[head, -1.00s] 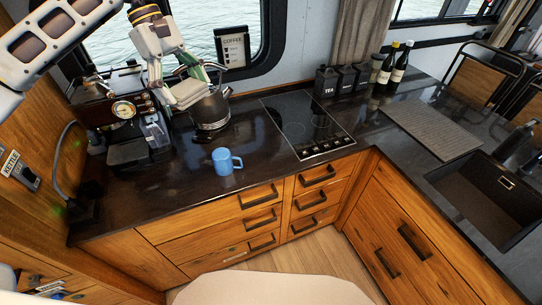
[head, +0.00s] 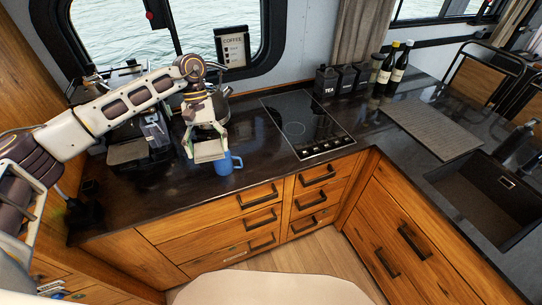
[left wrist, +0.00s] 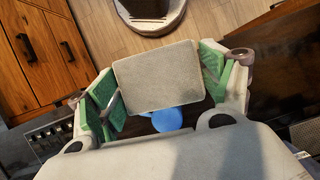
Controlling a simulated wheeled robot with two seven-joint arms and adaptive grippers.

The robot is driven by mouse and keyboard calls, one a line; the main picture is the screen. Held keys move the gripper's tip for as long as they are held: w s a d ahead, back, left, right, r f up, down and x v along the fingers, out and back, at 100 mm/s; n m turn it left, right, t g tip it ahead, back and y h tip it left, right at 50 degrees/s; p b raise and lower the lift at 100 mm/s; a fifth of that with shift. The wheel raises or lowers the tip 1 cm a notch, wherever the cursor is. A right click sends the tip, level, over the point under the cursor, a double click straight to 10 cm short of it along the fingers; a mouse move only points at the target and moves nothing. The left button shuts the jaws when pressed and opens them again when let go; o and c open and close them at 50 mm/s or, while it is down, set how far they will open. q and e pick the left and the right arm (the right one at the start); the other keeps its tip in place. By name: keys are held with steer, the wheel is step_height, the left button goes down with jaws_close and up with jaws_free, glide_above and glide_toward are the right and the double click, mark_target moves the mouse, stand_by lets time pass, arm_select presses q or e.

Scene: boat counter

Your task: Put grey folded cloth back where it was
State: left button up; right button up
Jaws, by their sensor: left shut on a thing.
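My left gripper (head: 206,140) is shut on the grey folded cloth (head: 209,152) and holds it above the dark counter, just left of the blue mug (head: 228,164). In the left wrist view the cloth (left wrist: 160,76) is a pale grey, rounded flat rectangle between the green finger pads. The blue mug (left wrist: 167,119) shows partly behind it. In the head view the cloth and gripper cover part of the mug. My right gripper is not in view.
The dark kettle (head: 221,107) stands behind my gripper, partly hidden. The coffee machine (head: 126,152) is at the left, behind my arm. The black hob (head: 309,124) lies to the right. Bare counter (head: 160,205) lies in front, along the drawers' top edge.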

arm_select(q)
step_height(320, 180, down, 10)
steer(key=m+y, duration=0.1)
steer(key=m, duration=0.2)
steer(key=shift+w+d+r+m, duration=0.25)
steer(key=shift+w+m, duration=0.1)
steer(key=shift+m, duration=0.05)
steer(key=shift+d, duration=0.15)
steer(key=shift+a, duration=0.25)
steer(key=shift+f+b, duration=1.7)
steer(key=shift+b, duration=0.05)
steer(key=shift+f+b, duration=0.4)
